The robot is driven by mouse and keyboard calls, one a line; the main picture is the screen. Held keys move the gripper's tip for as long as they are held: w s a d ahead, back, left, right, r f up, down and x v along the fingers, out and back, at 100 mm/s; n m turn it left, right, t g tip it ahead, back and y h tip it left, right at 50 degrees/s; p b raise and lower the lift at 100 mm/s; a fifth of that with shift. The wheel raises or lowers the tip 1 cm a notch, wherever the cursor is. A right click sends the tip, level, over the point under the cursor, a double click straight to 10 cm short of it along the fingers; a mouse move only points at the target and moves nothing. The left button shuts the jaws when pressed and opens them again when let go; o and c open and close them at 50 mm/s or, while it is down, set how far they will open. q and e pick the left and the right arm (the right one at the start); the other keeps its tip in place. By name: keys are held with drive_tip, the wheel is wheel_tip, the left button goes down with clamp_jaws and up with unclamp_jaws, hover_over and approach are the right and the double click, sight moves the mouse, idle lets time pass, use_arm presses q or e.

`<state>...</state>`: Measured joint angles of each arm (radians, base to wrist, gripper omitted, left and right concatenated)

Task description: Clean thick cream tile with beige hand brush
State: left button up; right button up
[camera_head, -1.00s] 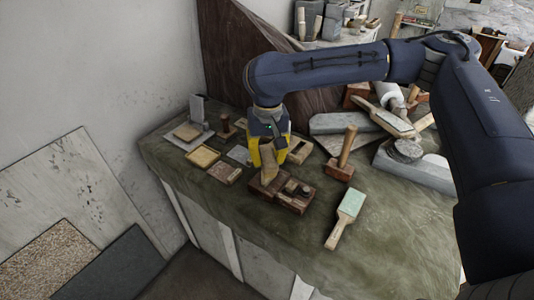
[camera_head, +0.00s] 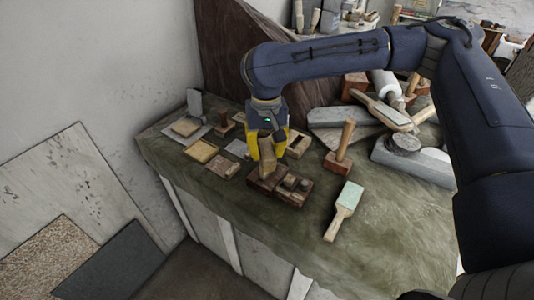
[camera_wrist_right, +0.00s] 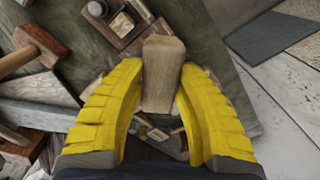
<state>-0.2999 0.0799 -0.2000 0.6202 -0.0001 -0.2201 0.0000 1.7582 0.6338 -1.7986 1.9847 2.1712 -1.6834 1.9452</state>
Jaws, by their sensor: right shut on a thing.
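My right gripper (camera_head: 268,150) points down over the tabletop, its yellow fingers shut on the beige hand brush (camera_head: 268,157). The brush looks like a plain wooden block; it also shows between the fingers in the right wrist view (camera_wrist_right: 162,75). Its lower end is at or just above the left part of a dark wooden box (camera_head: 293,189); contact cannot be told. Bristles are not visible. A pale yellowish square tile (camera_head: 201,151) lies flat left of the gripper, and a tan block (camera_head: 186,127) lies behind it; which one is the thick cream tile is unclear. My left gripper is out of view.
A wooden mallet (camera_head: 341,155) stands right of the box. A green-faced paddle (camera_head: 348,197) lies near the front. Stone slabs (camera_head: 420,165) and tools crowd the back right. The front of the cloth-covered table (camera_head: 300,235) is mostly clear.

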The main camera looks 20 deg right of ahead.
sight(264, 141)
drive_tip(key=shift+w+r, duration=0.35)
drive_tip(key=shift+w, duration=0.15)
drive_tip(key=shift+f, duration=0.75)
idle(0.6)
drive_tip(key=shift+w, duration=0.1)
drive_tip(key=shift+w+d, duration=0.15)
drive_tip(key=shift+w, duration=0.85)
drive_tip(key=shift+s, duration=0.1)
drive_tip(key=shift+s+a, duration=0.2)
drive_tip(key=shift+s, duration=1.9)
drive_tip(key=shift+w+d, duration=0.2)
drive_tip(key=shift+w, duration=2)
drive_tip(key=shift+s, duration=0.1)
